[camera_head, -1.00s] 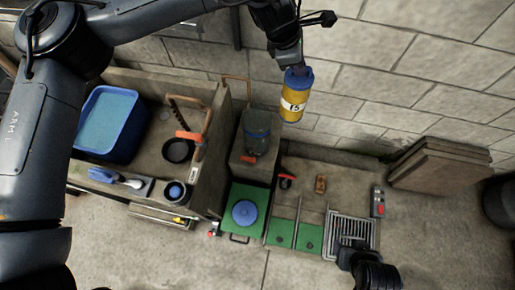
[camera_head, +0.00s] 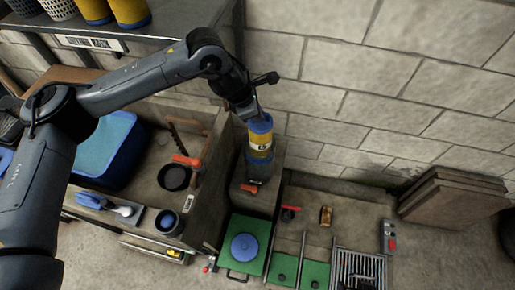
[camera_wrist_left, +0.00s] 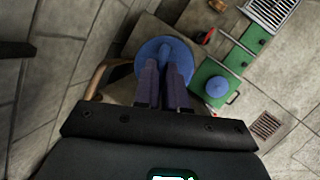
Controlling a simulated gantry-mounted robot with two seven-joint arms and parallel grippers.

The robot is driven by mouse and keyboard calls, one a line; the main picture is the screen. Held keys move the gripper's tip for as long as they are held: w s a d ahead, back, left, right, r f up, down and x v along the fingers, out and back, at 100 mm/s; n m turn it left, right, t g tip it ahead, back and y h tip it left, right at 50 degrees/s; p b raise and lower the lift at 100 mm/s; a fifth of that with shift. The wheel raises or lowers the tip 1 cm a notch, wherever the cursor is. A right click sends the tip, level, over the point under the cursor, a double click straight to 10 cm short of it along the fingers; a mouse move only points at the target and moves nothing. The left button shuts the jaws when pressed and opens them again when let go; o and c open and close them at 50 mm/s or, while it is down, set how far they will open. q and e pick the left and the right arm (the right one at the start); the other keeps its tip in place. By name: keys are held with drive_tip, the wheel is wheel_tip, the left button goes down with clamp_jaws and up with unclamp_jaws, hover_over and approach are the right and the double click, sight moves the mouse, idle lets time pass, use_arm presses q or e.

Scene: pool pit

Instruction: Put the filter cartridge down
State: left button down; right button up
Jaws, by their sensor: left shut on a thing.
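The filter cartridge (camera_head: 259,143) is a yellow cylinder with blue ends and a white label, upright in the head view. My left gripper (camera_head: 252,110) is shut on its blue top end. In the left wrist view that blue end (camera_wrist_left: 150,47) shows at the fingertips (camera_wrist_left: 165,68). The cartridge hangs in front of or over a concrete block (camera_head: 268,198) and hides much of it. Whether its lower end touches anything or sits inside the clear housing there, I cannot tell. My right gripper is out of view.
A green tile with a round blue lid (camera_head: 244,247) lies in front of the block. To its right are a metal grate (camera_head: 358,265) and a red-buttoned control (camera_head: 389,237). A blue tub (camera_head: 105,150) and a dark pan (camera_head: 174,177) are at left. A block wall stands behind.

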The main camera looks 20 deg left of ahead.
sight(257, 146)
use_arm(q)
drive_tip(key=shift+f+b, duration=1.95)
drive_tip(key=shift+f, duration=7.1)
drive_tip(key=shift+f+b, duration=0.3)
drive_tip(key=shift+f, duration=0.05)
drive_tip(key=c, duration=1.2)
unclamp_jaws()
drive_tip(key=shift+r, duration=0.15)
